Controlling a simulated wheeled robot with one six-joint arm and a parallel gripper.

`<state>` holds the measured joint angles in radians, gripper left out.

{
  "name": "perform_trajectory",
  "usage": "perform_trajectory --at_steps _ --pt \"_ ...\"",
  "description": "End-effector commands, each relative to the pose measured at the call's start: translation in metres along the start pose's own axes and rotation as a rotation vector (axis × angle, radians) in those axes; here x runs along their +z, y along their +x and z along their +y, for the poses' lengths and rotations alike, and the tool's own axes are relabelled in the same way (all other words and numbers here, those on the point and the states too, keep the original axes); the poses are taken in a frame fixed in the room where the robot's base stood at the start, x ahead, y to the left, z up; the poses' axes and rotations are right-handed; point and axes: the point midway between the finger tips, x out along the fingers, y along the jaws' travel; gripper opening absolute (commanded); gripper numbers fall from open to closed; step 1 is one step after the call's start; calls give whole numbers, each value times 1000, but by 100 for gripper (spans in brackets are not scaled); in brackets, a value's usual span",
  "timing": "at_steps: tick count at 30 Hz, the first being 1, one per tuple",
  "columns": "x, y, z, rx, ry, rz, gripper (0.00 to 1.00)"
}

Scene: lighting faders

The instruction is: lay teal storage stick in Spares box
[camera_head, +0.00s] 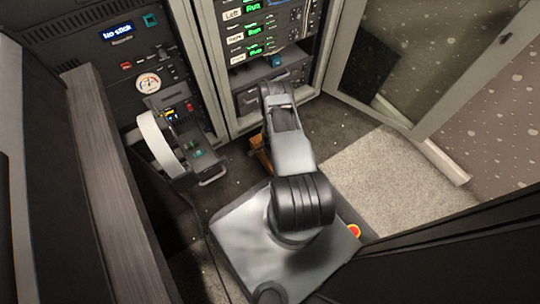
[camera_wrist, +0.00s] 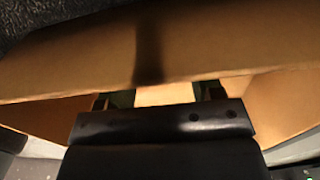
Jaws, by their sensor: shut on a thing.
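A tan cardboard box, seen as a small brown edge in the head view (camera_head: 260,160), fills much of the wrist view (camera_wrist: 230,50). I cannot read a Spares label on it. My gripper (camera_wrist: 165,96) is low at the box, its dark fingers in front of the cardboard walls. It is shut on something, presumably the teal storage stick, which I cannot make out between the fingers. In the head view my arm hides the gripper and most of the box.
A dark panel with a "No stick" display (camera_head: 118,33) stands at the left. A rack with green "Run" displays (camera_head: 254,32) is behind my arm. An open glass door (camera_head: 400,60) is at right, above clear carpet.

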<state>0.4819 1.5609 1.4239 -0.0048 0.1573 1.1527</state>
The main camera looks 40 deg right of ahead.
Motion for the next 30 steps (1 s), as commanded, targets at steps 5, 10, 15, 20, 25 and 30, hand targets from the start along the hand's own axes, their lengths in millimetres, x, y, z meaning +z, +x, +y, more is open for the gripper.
perform_trajectory --at_steps 5,10,15,20,25,30 --pt "1 2 0 1 -1 0 71" --pt "1 2 0 1 -2 0 86" --pt "1 2 0 0 -2 0 86" --pt "1 -7 -1 0 -2 0 86" --pt "1 -37 -1 -1 -2 1 86" --pt "1 -71 -1 -1 -2 0 86"
